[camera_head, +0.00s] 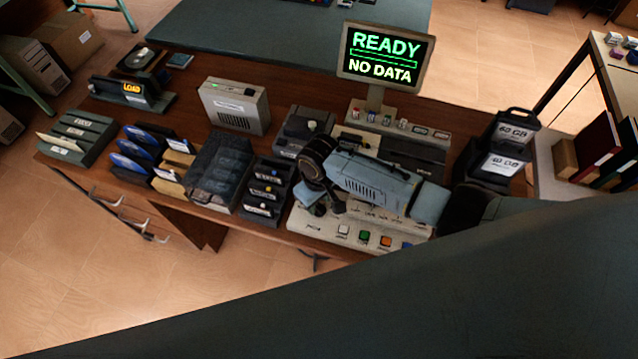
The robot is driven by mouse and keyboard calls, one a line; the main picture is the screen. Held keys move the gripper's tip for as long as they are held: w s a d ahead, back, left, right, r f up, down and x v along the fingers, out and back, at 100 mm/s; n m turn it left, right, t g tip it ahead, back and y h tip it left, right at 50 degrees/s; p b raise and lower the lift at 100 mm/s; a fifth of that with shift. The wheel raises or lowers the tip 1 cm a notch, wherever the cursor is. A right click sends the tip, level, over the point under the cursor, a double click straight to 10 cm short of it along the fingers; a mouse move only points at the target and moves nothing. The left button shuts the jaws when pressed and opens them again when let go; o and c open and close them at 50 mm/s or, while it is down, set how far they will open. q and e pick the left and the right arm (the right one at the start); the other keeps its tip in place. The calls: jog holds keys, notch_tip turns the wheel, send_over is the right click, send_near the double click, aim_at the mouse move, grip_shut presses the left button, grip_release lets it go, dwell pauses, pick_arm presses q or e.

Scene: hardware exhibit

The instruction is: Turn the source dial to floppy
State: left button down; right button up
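The source dial is not clearly visible. A cream control panel (292,218) lies at the front of the desk, and my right arm covers much of it. My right gripper (322,203) is over the left part of this panel. I cannot tell whether its fingers are open or shut, or whether they touch a dial. My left gripper is not in view.
White, green, orange and blue buttons (364,237) line the panel's front. Left of it stand a black tray rack (262,208), a dark disk box (216,172) and blue floppy disks (130,148). A black "60 GB" unit (505,162) stands right. A dark arm link of mine crosses the foreground.

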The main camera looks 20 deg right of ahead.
aim_at(319, 207)
notch_tip(319, 207, up, 12)
jog(key=shift+f+p, duration=0.2)
jog(key=shift+p, duration=0.25)
jog(key=shift+s, duration=0.1)
